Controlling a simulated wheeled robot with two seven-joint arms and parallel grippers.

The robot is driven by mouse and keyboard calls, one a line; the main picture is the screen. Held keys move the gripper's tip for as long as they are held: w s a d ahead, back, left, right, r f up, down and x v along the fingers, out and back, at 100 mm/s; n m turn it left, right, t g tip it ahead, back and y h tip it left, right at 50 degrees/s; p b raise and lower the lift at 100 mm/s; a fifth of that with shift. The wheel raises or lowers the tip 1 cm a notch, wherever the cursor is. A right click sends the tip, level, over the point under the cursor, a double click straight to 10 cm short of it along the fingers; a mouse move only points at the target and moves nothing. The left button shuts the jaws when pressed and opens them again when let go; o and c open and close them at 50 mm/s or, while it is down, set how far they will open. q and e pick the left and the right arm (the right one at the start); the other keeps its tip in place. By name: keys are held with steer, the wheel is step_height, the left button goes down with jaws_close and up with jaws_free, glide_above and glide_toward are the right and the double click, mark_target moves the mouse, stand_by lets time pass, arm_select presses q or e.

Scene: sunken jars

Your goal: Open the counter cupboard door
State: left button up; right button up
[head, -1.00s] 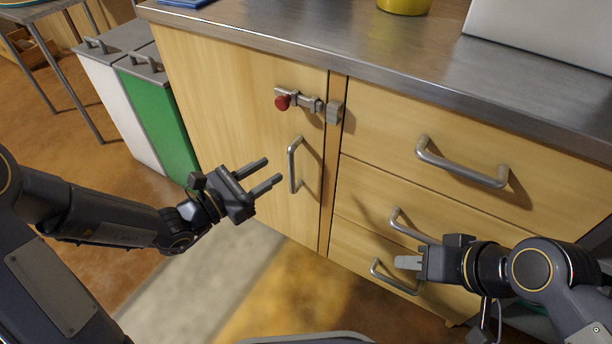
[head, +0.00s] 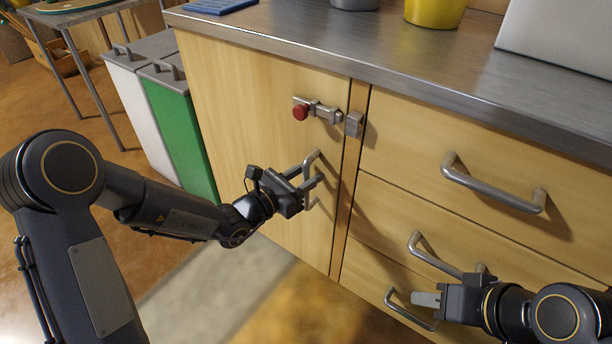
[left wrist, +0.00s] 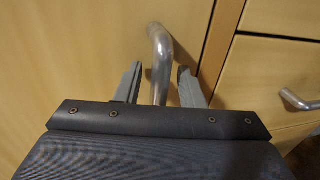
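The counter cupboard door (head: 240,110) is a pale wood panel, closed, at the left of the counter front. Its vertical metal bar handle (head: 313,160) is near the door's right edge and also shows in the left wrist view (left wrist: 160,50). A latch with a red knob (head: 301,112) sits above the handle, its bar reaching toward a metal block on the frame. My left gripper (head: 318,184) is open, its fingers on either side of the handle with gaps in the left wrist view. My right gripper (head: 428,299) is in front of the lower drawers; its fingers look together.
Drawers with metal handles (head: 490,188) are right of the door. The steel countertop (head: 400,70) carries a yellow pot (head: 435,12) and a white box. Green and white bins (head: 180,130) stand left of the cupboard. Floor before the door is clear.

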arm_select(q)
jaws_close()
steer(key=shift+a, duration=0.1)
